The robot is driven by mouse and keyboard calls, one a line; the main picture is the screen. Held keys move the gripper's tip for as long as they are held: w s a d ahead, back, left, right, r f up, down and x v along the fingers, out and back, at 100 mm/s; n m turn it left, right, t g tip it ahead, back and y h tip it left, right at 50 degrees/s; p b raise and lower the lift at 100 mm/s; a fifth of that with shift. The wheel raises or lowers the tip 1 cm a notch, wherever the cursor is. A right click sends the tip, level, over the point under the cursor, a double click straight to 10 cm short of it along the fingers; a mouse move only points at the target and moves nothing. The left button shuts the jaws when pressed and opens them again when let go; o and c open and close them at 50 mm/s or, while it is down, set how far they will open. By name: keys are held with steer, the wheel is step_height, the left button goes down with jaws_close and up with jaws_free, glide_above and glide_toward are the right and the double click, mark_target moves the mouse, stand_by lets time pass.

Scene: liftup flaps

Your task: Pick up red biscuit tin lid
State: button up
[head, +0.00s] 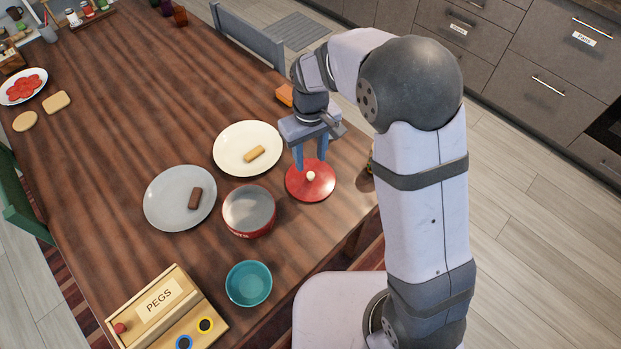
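The red biscuit tin lid (318,189) lies on the wooden table near its right edge. It is round with a pale knob (310,176) at its centre. My gripper (311,168) points down over the lid, its two blue fingers spread apart. The fingertips are at about the knob's height in the picture, close behind it; I cannot tell whether they touch the lid. The red biscuit tin (249,211) stands open to the lid's left, and its inside looks empty.
A cream plate (230,137) with a biscuit and a grey plate (166,205) with a brown biscuit lie to the left. A teal bowl (249,284) and a wooden PEGS box (165,310) stand in front. An orange block (285,94) lies behind my gripper.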

mark_target(311, 175)
steer(key=shift+f+p, duration=0.95)
steer(key=shift+f, duration=2.75)
jaws_close()
